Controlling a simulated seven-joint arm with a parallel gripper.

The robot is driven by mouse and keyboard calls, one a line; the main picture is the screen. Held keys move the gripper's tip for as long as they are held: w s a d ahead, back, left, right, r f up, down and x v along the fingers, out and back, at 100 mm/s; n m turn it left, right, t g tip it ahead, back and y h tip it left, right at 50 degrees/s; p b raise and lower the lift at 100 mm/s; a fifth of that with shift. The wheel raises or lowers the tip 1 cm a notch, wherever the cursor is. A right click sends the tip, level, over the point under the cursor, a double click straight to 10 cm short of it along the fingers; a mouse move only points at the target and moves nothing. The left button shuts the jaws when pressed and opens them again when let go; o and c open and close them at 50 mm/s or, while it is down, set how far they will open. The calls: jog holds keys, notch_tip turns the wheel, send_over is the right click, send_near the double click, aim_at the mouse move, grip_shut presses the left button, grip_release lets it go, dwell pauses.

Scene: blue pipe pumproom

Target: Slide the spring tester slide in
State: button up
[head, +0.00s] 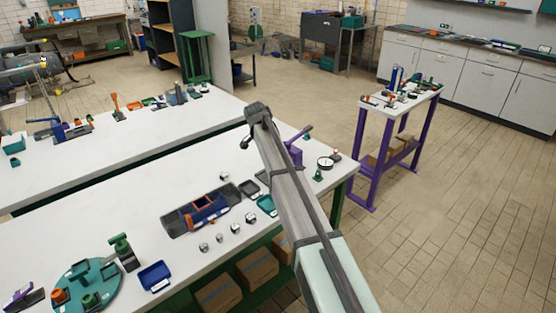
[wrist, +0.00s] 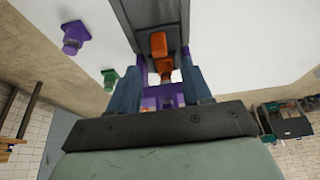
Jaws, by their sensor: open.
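In the wrist view my gripper (wrist: 161,84) is open, with its two blue fingers apart. An upright orange piece (wrist: 158,45) shows beyond and between the fingers, against a dark grey channel-like body (wrist: 148,14). A purple part (wrist: 164,97) shows low between the fingers; I cannot tell whether anything touches them. Which of these parts is the slide is not clear. In the head view a purple device with a lever (head: 296,152) stands partly behind my arm, and my fingertips cannot be made out there.
A blue and orange fixture on a dark tray (head: 172,222) sits mid-bench, with several small metal pieces in front. A gauge (head: 325,162) stands near the bench's right end. A purple-legged stand (head: 364,160) is to the right. The wrist view shows a purple knob (wrist: 73,37) and a green piece (wrist: 109,78).

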jog(key=v, duration=0.7)
jog(key=shift+s+a, duration=0.1)
jog(key=shift+a, duration=0.05)
